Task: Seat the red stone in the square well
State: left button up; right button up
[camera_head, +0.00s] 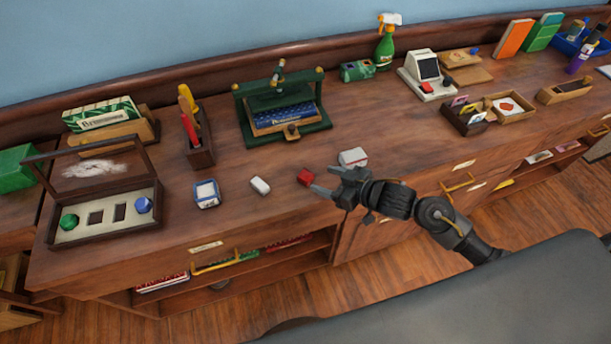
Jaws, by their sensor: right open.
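The red stone (305,177) lies on the wooden counter top, a small red block. My right gripper (322,181) is open just to the right of the stone, its fingers pointing left toward it. I cannot tell whether a finger touches it. The stone case (90,236) stands at the left of the counter with its glass lid raised. Its pale panel holds a green stone (69,221) at the left and a blue stone (143,205) at the right. Between them are two dark empty wells, the left one (95,217) looking squarer than the right one (119,212). My left gripper is not in view.
A white block (260,185) and a blue-white tin (206,193) lie between the red stone and the case. A white box (353,157) sits behind my right gripper. A green press (284,112) and a tool holder (201,151) stand farther back.

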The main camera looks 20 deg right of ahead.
aim_at(305, 174)
jog(key=shift+w+a+f, duration=0.15)
jog(key=shift+w+a, duration=0.1)
jog(key=shift+w, duration=0.05)
jog(key=shift+w+a, duration=0.25)
jog(key=shift+a, duration=0.05)
jog(key=p+x, duration=0.1)
jog(key=x, duration=0.3)
jog(key=shift+a+f, duration=0.2)
jog(key=shift+a, duration=0.05)
jog(key=c, duration=1.1)
jog(key=shift+r, duration=0.15)
